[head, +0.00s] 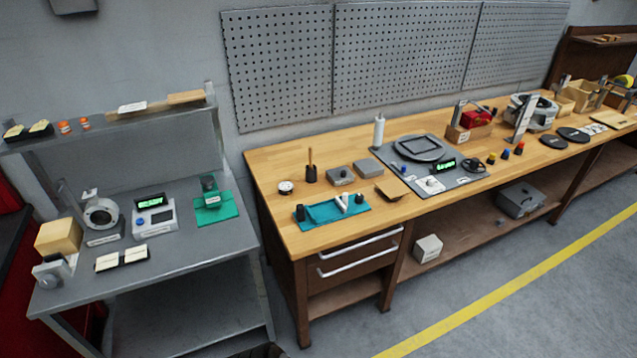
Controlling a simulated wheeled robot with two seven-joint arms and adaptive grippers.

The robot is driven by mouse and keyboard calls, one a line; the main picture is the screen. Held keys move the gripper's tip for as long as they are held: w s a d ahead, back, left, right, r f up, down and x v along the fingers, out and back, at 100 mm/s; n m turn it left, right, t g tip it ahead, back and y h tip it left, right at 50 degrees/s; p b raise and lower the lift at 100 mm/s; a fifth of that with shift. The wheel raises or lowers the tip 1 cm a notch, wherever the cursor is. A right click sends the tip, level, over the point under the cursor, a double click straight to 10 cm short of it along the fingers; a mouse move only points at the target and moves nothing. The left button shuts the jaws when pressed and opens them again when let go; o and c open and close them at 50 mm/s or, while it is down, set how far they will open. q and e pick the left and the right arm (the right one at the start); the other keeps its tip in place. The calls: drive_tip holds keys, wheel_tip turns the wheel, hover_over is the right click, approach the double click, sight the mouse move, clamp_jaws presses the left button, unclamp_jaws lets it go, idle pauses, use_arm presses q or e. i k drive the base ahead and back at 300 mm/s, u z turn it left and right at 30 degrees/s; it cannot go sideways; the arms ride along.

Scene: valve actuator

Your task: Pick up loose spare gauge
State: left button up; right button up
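A small round gauge (286,187) with a white dial and dark rim lies loose near the left end of the long wooden workbench (275,215). It sits left of a dark cup and behind a teal cloth, with bare wood around it. Nothing is touching it that I can see. Neither of my grippers shows in the head view.
Near the gauge stand a dark cup with a brush or tool (311,172), a teal cloth with parts (325,214) and a grey box (341,176). A grey metal bench (185,258) stands left. Floor in front is clear, with a yellow line (500,298).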

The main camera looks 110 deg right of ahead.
sight(285, 188)
drive_tip(key=k, duration=1.55)
drive_tip(key=z, duration=1.4)
